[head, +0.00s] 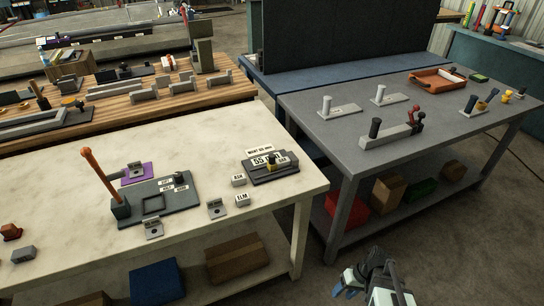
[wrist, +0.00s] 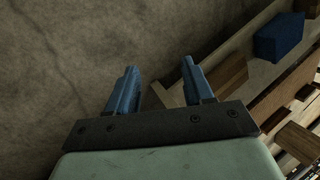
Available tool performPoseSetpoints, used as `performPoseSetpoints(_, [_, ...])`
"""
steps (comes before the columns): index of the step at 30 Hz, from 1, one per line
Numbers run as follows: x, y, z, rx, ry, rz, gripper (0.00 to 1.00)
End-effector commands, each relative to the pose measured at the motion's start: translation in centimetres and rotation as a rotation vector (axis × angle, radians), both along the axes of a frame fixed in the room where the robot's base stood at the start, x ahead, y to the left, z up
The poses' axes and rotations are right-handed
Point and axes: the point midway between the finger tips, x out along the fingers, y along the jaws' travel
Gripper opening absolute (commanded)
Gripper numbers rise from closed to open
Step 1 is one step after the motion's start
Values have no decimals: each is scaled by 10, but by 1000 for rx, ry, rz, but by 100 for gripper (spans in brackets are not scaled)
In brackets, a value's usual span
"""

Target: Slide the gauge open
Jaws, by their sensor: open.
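My gripper (head: 345,283) is at the bottom of the head view, below the benches and well away from the device. In the wrist view its two blue fingers (wrist: 156,88) are apart with nothing between them. The wrist view shows floor and shelf items, not the gauge.
The cream workbench (head: 60,190) also carries a grey fixture (head: 160,205) with an upright orange lever (head: 98,170) and small labelled blocks. A grey table (head: 330,160) with handled parts stands at right. Boxes lie on lower shelves. Open floor surrounds my gripper.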

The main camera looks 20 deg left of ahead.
Motion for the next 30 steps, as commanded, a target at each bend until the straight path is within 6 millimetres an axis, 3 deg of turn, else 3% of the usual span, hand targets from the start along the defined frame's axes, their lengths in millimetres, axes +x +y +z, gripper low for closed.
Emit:
performPoseSetpoints(3, [34,20,30,69,-73,56,51])
performPoseSetpoints(12, [102,71,116,238,-264,208,51])
performPoseSetpoints(26, [172,151,277,480,-581,474,51])
performPoseSetpoints(30, [198,185,323,511,-663,601,51])
